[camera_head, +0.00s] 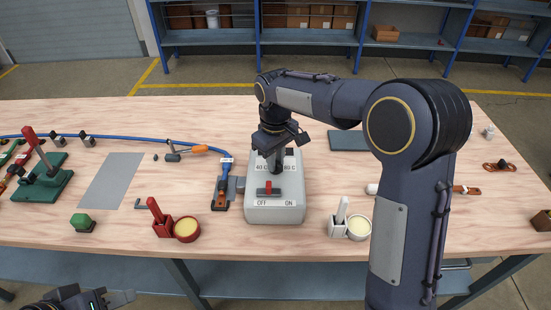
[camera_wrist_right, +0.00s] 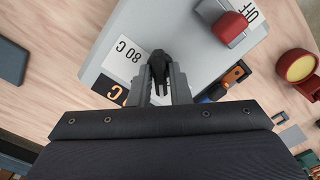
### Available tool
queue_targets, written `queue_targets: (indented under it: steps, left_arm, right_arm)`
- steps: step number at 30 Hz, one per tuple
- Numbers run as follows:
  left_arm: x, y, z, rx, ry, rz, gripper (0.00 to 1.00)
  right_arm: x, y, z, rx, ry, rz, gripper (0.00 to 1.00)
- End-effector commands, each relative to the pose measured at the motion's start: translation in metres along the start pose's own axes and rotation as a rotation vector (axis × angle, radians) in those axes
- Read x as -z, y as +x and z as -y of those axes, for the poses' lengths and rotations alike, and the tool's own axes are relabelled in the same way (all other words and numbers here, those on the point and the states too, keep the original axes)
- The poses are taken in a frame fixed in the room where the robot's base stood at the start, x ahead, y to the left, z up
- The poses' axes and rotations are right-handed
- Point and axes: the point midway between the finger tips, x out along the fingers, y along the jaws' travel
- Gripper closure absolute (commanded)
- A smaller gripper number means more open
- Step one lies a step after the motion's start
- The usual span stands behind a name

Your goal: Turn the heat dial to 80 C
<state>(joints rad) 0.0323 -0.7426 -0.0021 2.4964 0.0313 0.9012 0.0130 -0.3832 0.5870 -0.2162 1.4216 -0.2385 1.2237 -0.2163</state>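The grey control box (camera_head: 274,211) stands on the wooden table, with 40 C and 80 C labels at its back and OFF and ON in front. My right gripper (camera_head: 277,160) points down at its top from above and hides the heat dial in the head view. In the right wrist view, the black heat dial (camera_wrist_right: 159,66) sits between the two grey fingers of my right gripper (camera_wrist_right: 164,84), which look closed on it. The 80 C label (camera_wrist_right: 128,50) lies beside the dial. My left gripper (camera_head: 118,298) is partly visible at the bottom left edge; its opening is unclear.
A red switch (camera_head: 268,188) sits on the box's front. A blue cable (camera_head: 130,138) with an orange connector reaches its left side. A red holder and round pot (camera_head: 187,230) stand left, a white holder (camera_head: 338,226) right. Blue shelves stand behind.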

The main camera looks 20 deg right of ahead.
Motion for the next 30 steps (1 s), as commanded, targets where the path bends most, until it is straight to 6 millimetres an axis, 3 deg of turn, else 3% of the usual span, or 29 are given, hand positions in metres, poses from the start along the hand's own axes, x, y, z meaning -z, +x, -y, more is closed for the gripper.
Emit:
queue_targets:
  steps: [4,17,30]
  left_arm:
    - [0.000,0.000,0.000,0.000,0.000,0.000,0.64]
    - [0.001,-0.003,-0.001,0.000,0.000,0.000,0.64]
    - [0.007,-0.014,-0.006,0.000,0.000,0.000,0.64]
  right_arm:
    - [0.000,0.000,0.000,0.000,0.000,0.000,1.00]
    - [0.000,-0.001,0.000,0.000,0.062,0.000,1.00]
    - [0.000,-0.002,0.000,-0.001,0.412,0.000,1.00]
